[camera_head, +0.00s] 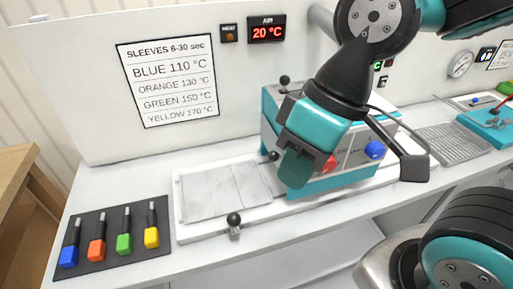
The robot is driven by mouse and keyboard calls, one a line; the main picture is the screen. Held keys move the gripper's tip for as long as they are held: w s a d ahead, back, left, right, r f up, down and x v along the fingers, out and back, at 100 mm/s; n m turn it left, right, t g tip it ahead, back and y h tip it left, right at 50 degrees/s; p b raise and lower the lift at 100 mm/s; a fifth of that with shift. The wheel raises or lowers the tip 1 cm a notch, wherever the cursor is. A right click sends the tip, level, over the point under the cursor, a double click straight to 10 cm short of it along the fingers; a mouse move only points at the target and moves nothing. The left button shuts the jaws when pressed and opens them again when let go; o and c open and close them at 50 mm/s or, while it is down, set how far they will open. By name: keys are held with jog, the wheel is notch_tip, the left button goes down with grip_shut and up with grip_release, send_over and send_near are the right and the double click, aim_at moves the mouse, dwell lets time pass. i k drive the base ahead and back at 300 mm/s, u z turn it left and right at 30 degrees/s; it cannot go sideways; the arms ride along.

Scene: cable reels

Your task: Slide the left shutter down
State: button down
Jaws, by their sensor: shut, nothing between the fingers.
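A teal and grey machine (357,157) stands on the white bench, with a red knob (329,164) and a blue knob (375,149) on its front. Its left end (271,120) is partly behind my gripper. A black ball handle (285,79) stands up at its top left, and another black ball (273,156) shows low at its left end. I cannot clearly make out the left shutter's panel or how far down it is. My gripper (294,172) is shut and empty, in front of the machine's left part, pointing down. It hides part of the machine's front; whether it touches anything is unclear.
A white tray with metal plates (210,192) lies left of the machine, with a black ball lever (234,220) at its front. A dark mat (97,254) holds several coloured-tip tools. The front bench strip is clear.

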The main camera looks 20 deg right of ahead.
aim_at(276, 154)
jog(key=u, duration=2.25)
jog(key=k, duration=0.85)
jog(key=z, duration=1.25)
jog(key=i, duration=0.5)
